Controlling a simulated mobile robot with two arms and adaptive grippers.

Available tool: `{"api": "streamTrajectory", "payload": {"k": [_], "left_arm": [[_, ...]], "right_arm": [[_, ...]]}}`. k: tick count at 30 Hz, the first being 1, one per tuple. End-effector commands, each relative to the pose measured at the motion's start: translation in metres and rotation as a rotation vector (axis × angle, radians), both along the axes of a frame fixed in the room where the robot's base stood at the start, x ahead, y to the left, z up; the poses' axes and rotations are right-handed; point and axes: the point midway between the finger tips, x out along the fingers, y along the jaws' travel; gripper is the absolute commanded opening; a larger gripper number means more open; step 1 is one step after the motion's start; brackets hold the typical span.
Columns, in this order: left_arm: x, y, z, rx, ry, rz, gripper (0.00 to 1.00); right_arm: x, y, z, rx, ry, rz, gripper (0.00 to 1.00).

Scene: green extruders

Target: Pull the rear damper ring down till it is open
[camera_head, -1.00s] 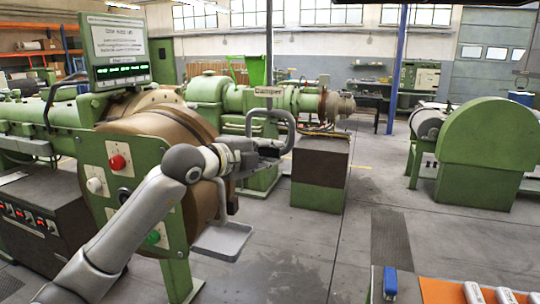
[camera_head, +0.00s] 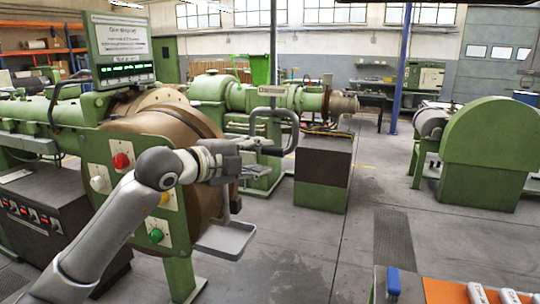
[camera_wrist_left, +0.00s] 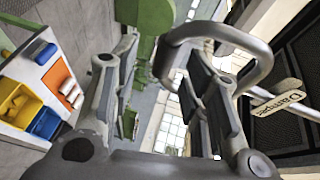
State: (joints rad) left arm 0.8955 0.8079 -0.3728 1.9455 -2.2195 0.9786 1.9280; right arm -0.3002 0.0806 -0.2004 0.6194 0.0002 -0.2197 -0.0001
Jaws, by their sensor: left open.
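The damper ring (camera_head: 296,125) is a grey rounded loop on the upright damper rod, beside a small label plate (camera_head: 271,90). In the left wrist view the loop (camera_wrist_left: 262,62) arches above my fingers, and the label reading "Damper" (camera_wrist_left: 280,98) is at the right. My left gripper (camera_head: 262,157) is open at the lower part of the loop. My right gripper is in neither view.
A green extruder with a brown drum (camera_head: 178,130) and control buttons stands close at the left, with a grey tray (camera_head: 226,238) low on it. A dark cabinet (camera_head: 322,172) stands behind the ring. Floor (camera_head: 330,250) is clear at the centre.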

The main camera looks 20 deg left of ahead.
Motion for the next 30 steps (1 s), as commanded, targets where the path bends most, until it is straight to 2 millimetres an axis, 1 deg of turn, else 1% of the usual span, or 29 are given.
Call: {"api": "streamTrajectory", "payload": {"k": [1, 3, 6, 9, 12, 16, 28, 30], "left_arm": [[-0.011, 0.005, 0.001, 0.005, 0.001, 0.001, 0.42], [-0.024, 0.012, 0.004, 0.004, 0.001, 0.001, 0.42], [-0.040, 0.019, 0.006, 0.004, 0.004, 0.000, 0.42], [-0.051, 0.024, 0.009, 0.002, 0.004, 0.001, 0.42], [-0.057, 0.025, 0.010, 0.001, 0.005, -0.002, 0.42], [-0.060, 0.027, 0.011, 0.001, 0.004, -0.001, 0.42], [-0.060, 0.027, 0.011, 0.000, 0.003, -0.002, 0.42], [-0.059, 0.026, 0.008, -0.005, 0.010, -0.008, 0.42]], "right_arm": [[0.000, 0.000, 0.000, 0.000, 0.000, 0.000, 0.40], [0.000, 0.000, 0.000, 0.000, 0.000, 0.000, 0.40], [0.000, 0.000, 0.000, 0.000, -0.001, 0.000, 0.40], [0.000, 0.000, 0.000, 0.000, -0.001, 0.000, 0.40], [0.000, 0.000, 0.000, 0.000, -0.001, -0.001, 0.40], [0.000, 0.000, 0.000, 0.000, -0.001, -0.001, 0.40], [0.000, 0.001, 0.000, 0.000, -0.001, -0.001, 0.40], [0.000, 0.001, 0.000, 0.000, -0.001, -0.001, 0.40]]}}
